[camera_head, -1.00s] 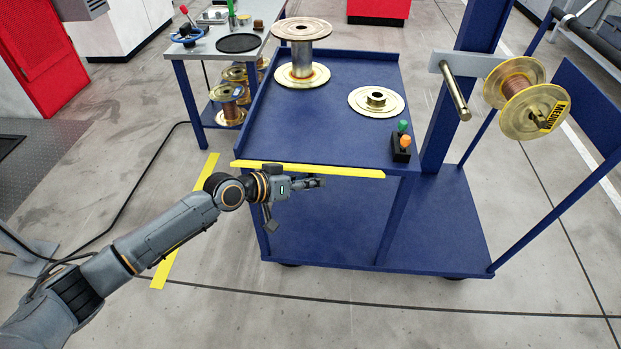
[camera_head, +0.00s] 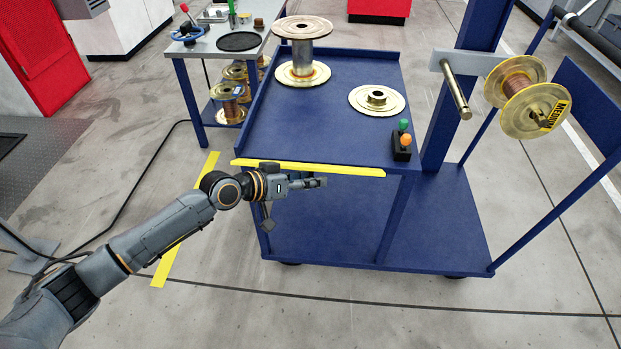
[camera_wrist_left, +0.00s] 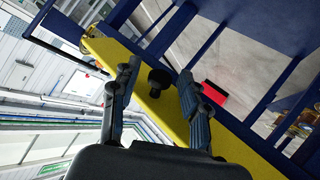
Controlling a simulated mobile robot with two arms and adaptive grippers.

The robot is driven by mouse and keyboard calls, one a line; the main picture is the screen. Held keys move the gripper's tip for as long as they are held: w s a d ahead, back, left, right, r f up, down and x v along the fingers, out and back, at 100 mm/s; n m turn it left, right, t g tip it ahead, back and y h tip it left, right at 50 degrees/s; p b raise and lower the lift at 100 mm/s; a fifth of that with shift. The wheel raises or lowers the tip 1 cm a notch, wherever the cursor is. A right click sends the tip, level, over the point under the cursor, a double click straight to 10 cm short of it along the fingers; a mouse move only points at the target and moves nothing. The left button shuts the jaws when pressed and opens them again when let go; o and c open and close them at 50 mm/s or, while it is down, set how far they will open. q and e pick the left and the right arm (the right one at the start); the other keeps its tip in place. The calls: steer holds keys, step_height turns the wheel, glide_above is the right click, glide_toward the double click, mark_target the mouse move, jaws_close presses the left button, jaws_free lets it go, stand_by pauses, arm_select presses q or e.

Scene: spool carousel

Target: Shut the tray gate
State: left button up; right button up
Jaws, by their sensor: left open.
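The tray gate is a long yellow bar (camera_head: 345,170) along the near edge of the blue cart's top tray (camera_head: 340,135). Whether it is latched I cannot tell. My left gripper (camera_head: 316,183) is just in front of the bar, at its left half, with fingers pointing right. In the left wrist view my open, empty fingers (camera_wrist_left: 161,70) spread in front of the yellow bar (camera_wrist_left: 110,58). A round black knob (camera_wrist_left: 158,79) on the bar shows between them; contact cannot be made out. My right gripper is not in view.
A large spool (camera_head: 302,50) and a flat gold flange (camera_head: 376,99) are on the tray. A small button box (camera_head: 401,147) sits at its right edge. A spool labelled MEDIUM (camera_head: 528,92) hangs right. A grey side table (camera_head: 215,48) stands behind left.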

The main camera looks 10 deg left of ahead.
arm_select(q)
steer(key=v, duration=1.1)
